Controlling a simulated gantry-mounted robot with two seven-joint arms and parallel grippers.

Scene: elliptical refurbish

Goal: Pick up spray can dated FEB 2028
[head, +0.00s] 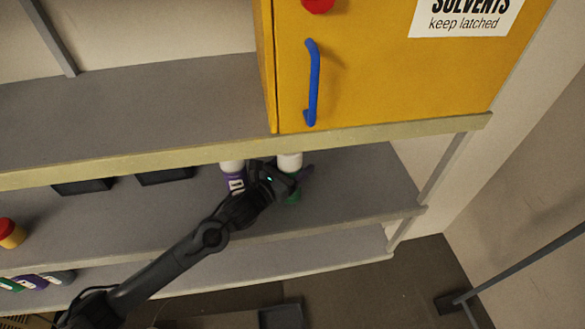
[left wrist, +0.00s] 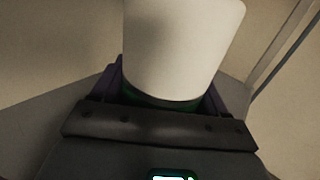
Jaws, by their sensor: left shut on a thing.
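My left gripper (head: 290,180) reaches onto the shelf below the yellow cabinet and is shut on a green spray can with a white cap (head: 290,161). In the left wrist view the white cap (left wrist: 180,45) fills the upper middle, with the can's green body (left wrist: 150,98) between the fingers. A purple spray can (head: 235,184) with a white cap stands just left of the gripper, partly hidden by it. No date is readable on either can. My right gripper is not in view.
The yellow solvents cabinet (head: 385,75) with a blue handle (head: 313,85) stands on the upper shelf, whose edge (head: 150,160) runs above the gripper. A red-capped yellow can (head: 10,235) stands at left. Several cans (head: 32,282) lie lower left. The shelf right of the gripper is clear.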

